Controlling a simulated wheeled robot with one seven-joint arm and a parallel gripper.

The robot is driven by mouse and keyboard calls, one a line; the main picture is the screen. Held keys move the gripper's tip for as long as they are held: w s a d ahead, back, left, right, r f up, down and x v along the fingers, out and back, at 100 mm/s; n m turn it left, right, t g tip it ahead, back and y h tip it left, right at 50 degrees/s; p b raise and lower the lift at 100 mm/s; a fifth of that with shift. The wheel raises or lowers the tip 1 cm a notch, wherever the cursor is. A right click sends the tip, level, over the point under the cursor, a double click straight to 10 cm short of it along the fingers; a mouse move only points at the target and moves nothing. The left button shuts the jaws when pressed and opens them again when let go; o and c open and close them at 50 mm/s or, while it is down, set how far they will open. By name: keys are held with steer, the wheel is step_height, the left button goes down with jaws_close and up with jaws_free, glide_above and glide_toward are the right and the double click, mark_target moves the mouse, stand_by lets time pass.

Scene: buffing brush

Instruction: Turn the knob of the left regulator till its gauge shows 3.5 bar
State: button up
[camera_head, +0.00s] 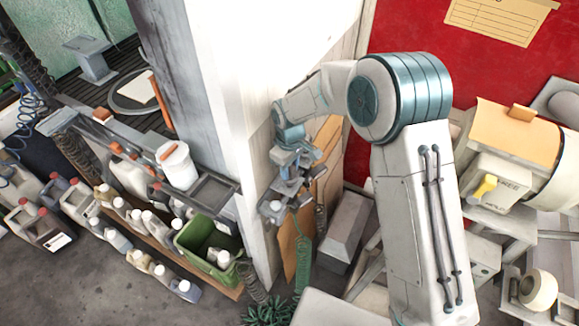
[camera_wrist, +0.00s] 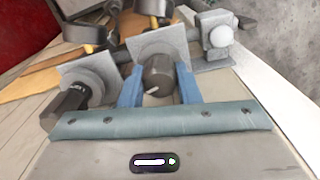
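In the wrist view two grey regulator bodies sit side by side on a pipe. My gripper (camera_wrist: 159,84) has its blue fingers on both sides of the dark round knob (camera_wrist: 157,76) of the middle regulator. I see no clear gap between fingers and knob. A pale line marks the knob's face, pointing down and left. The other regulator's dark knob (camera_wrist: 66,103) stands free to the left. Dark gauges (camera_wrist: 84,31) show at the top, their dials turned away, so no reading shows. In the head view my gripper (camera_head: 289,160) is at the pillar's edge, mostly covering the regulators.
A white pillar (camera_head: 245,90) stands beside my gripper. A green coiled hose (camera_head: 303,262) hangs below. Several bottles and a green crate (camera_head: 226,272) stand at lower left. A machine with a yellow knob (camera_head: 485,186) is at right. A white ball-ended valve (camera_wrist: 220,37) sits right of the regulators.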

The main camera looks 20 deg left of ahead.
steer(key=shift+f+m+b, duration=0.2)
steer(key=shift+m+b, duration=0.5)
steer(key=shift+b, duration=0.3)
steer(key=shift+r+m+b, duration=0.2)
steer(key=shift+m+b, duration=0.25)
steer(key=shift+m, duration=0.35)
steer(key=o, duration=1)
steer(key=shift+r, duration=0.1)
step_height(320, 180, up, 14)
steer(key=shift+f+b, duration=0.15)
steer(key=shift+b, duration=0.9)
